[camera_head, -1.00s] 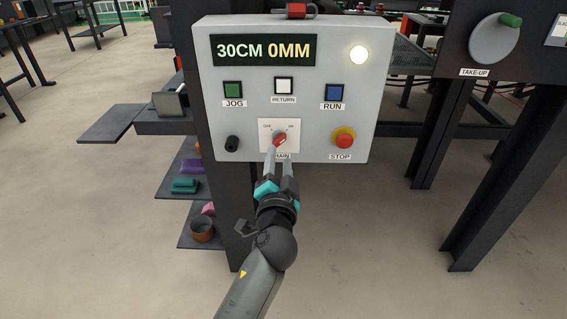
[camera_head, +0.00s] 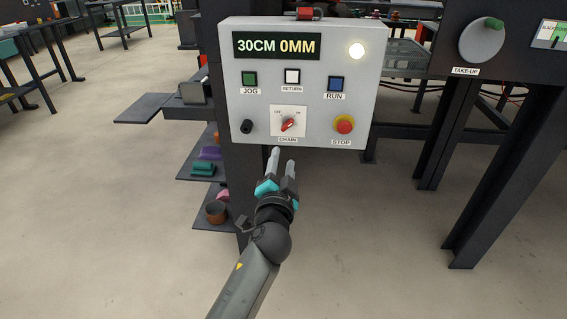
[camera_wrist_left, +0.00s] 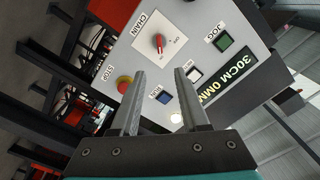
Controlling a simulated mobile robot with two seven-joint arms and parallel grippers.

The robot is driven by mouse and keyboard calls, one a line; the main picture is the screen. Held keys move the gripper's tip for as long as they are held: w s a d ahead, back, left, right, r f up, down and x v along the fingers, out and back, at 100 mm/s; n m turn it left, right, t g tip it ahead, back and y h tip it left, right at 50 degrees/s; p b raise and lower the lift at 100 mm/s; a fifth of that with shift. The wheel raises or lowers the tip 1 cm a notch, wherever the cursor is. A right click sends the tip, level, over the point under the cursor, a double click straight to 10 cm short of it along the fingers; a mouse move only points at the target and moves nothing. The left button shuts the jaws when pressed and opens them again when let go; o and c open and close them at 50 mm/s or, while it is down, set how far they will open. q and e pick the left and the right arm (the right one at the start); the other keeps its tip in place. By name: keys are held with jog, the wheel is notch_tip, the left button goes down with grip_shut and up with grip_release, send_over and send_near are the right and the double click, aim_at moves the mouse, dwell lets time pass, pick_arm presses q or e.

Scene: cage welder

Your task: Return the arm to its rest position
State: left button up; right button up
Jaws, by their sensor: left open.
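My left gripper (camera_head: 283,160) is open and empty, just below the lower edge of the grey control panel (camera_head: 365,100) and apart from it. The red CHAIN knob (camera_head: 288,125) is above the fingertips, pointing up and right towards the ON side. In the left wrist view the two fingers (camera_wrist_left: 160,84) stand apart with nothing between them, and the CHAIN knob (camera_wrist_left: 158,42) shows beyond them. My right gripper is not in view.
The panel carries JOG (camera_head: 249,79), RETURN (camera_head: 292,77) and RUN (camera_head: 337,83) buttons, a red STOP button (camera_head: 345,124) and a lit lamp (camera_head: 357,50). Shelves (camera_head: 196,172) with small items stand left of the dark post. Floor (camera_head: 390,250) is clear below right.

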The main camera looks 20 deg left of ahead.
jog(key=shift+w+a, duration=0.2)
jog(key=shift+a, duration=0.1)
